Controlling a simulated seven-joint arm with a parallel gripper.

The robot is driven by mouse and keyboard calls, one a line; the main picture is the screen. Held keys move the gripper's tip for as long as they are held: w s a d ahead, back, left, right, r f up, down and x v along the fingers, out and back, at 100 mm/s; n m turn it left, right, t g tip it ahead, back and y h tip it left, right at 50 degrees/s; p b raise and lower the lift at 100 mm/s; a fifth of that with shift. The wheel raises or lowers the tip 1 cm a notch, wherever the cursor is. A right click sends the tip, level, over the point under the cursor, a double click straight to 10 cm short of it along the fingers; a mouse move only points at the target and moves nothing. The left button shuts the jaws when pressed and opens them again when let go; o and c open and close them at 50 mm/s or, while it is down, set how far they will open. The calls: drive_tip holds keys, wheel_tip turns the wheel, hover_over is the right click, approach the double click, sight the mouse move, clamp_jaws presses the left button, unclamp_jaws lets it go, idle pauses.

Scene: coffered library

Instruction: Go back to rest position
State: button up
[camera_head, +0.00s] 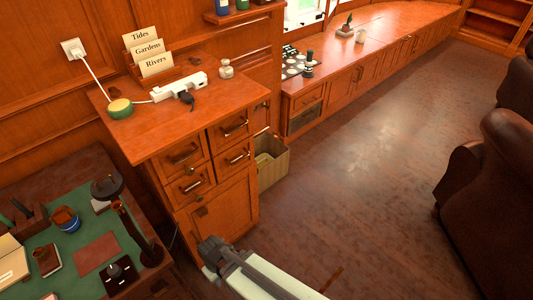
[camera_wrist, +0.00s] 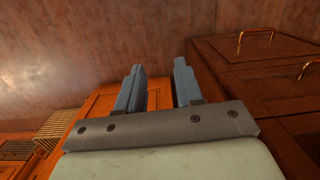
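In the wrist view my gripper (camera_wrist: 158,88) has its two grey-blue fingers apart, with nothing between them. An orange-brown wooden surface and the floor (camera_wrist: 90,40) lie beyond the fingers, and a dark wooden front with brass handles is at the right. In the head view part of my arm reaches in from the bottom edge, in front of the wooden cabinet (camera_head: 232,205). I cannot make out the fingers there.
On the cabinet top are a white power strip (camera_head: 179,86), a green-yellow round thing (camera_head: 120,108), a card holder and a small jar (camera_head: 226,69). A bin (camera_head: 272,165) stands right of the cabinet. A desk (camera_head: 65,260) with a lamp is at left, leather armchairs (camera_head: 490,190) at right. Open floor lies between.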

drive_tip(key=w+d+f+m+g+h, duration=0.1)
drive_tip(key=d+f+m, duration=0.15)
drive_tip(key=d, duration=0.75)
drive_tip(key=w+d+f+m+g, duration=0.15)
drive_tip(key=d+f, duration=0.25)
drive_tip(key=d, duration=0.6)
drive_tip(key=s+d+f+m+g, duration=0.2)
drive_tip(key=s+d, duration=0.3)
drive_tip(key=d, duration=0.2)
drive_tip(key=s+d+f+m+g+y, duration=0.1)
drive_tip(key=s+d+f+m, duration=0.2)
drive_tip(key=s+d, duration=0.3)
drive_tip(key=shift+d+m+g, duration=0.3)
drive_tip(key=shift+d+g, duration=0.05)
drive_tip(key=shift+d, duration=0.4)
drive_tip(key=shift+s, duration=0.1)
